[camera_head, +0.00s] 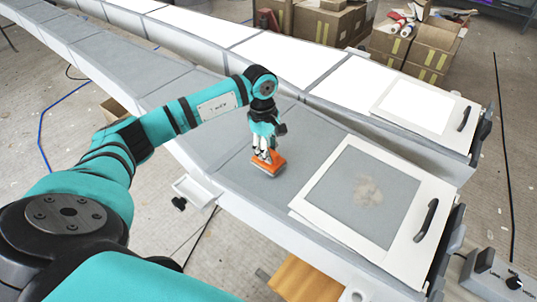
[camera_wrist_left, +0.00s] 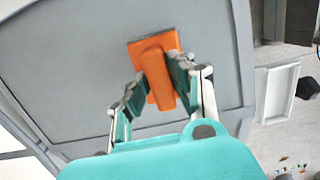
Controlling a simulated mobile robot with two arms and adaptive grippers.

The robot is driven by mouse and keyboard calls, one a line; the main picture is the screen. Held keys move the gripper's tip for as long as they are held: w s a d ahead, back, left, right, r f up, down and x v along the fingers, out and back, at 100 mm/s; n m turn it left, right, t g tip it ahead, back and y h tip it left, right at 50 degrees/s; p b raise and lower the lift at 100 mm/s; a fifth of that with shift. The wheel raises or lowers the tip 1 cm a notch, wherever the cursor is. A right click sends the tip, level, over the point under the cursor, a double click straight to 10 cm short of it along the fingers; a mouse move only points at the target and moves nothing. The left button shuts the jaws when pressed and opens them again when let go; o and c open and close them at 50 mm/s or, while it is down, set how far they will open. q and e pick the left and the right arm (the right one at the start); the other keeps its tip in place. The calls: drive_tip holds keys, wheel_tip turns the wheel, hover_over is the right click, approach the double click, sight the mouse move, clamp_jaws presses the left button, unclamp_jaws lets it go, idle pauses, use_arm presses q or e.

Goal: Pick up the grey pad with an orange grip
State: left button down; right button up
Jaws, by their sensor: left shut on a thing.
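The pad with an orange grip (camera_head: 268,165) is on the grey mould surface (camera_head: 225,120), or just above it; I cannot tell which. My left gripper (camera_head: 266,154) comes down on it from above. In the left wrist view the orange grip (camera_wrist_left: 158,80) sits between the two fingers of my left gripper (camera_wrist_left: 155,95), which are shut on it. The grey pad part is mostly hidden under the orange top. My right gripper is in neither view.
A white-framed panel with a dusty patch (camera_head: 368,192) and a black handle lies to the right on the mould. A small white tray (camera_head: 196,191) hangs at the near edge. Cardboard boxes (camera_head: 415,50) stand at the back right. A control box (camera_head: 497,275) is at the lower right.

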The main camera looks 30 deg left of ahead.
use_arm(q)
wheel_tip(320, 180, up, 2)
drive_tip(key=shift+b, duration=0.75)
drive_tip(key=s+d+r+b, duration=0.2)
drive_tip(key=s+d+b, duration=0.3)
drive_tip(key=s+d, duration=0.6)
drive_tip(key=shift+d, duration=0.25)
drive_tip(key=shift+s, duration=0.1)
